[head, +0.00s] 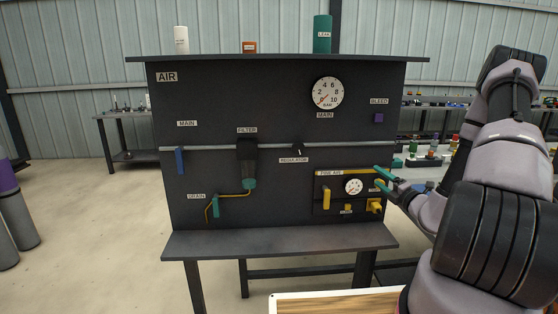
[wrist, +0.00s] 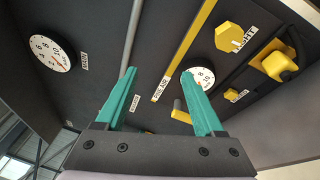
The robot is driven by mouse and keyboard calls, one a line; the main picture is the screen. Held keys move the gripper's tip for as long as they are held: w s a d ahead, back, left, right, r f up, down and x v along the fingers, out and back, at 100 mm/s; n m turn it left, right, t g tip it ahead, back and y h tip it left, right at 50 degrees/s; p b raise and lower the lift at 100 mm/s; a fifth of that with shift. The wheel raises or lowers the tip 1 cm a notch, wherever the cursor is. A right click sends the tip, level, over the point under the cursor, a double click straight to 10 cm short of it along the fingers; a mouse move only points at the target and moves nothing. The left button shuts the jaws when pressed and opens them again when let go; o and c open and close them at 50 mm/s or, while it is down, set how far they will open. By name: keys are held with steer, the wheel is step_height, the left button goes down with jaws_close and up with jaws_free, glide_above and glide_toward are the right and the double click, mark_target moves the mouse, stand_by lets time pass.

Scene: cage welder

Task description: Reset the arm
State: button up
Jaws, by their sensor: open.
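My gripper (head: 379,177) is at the right edge of the dark AIR panel (head: 225,110) in the head view, in front of the yellow-framed sub-panel. In the wrist view, my gripper (wrist: 158,72) shows two teal fingers spread apart with nothing between them. The small gauge (head: 353,186) is left of the fingers; in the wrist view the small gauge (wrist: 198,78) is partly covered by the right finger. A yellow hexagonal knob (wrist: 229,37) lies beyond that finger, apart from it. I cannot tell how far the fingertips are from the panel.
The panel carries a large MAIN gauge (head: 328,93), a blue lever (head: 180,161), a yellow handle (head: 326,198), a teal drain handle (head: 216,206) and a purple BLEED block (head: 378,118). A shelf (head: 280,241) juts out below.

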steer(key=s+a+r+n+g+y, duration=0.4)
steer(key=a+r+n+g+y, duration=0.15)
steer(key=a+r+n, duration=0.35)
steer(key=s+a+r+n+g+y, duration=0.4)
steer(key=a+r+n+g, duration=0.3)
steer(key=n, duration=0.3)
steer(key=s+a+r+n+g+h, duration=0.4)
steer(key=s+a+n, duration=0.1)
steer(key=s+n, duration=0.6)
steer(key=s+d+r+n+t+h, duration=0.6)
steer(key=s+r+n+h, duration=0.3)
steer(key=n, duration=0.3)
steer(key=shift+d+r+n, duration=0.4)
steer(key=shift+d+r, duration=0.3)
steer(key=shift+r, duration=0.05)
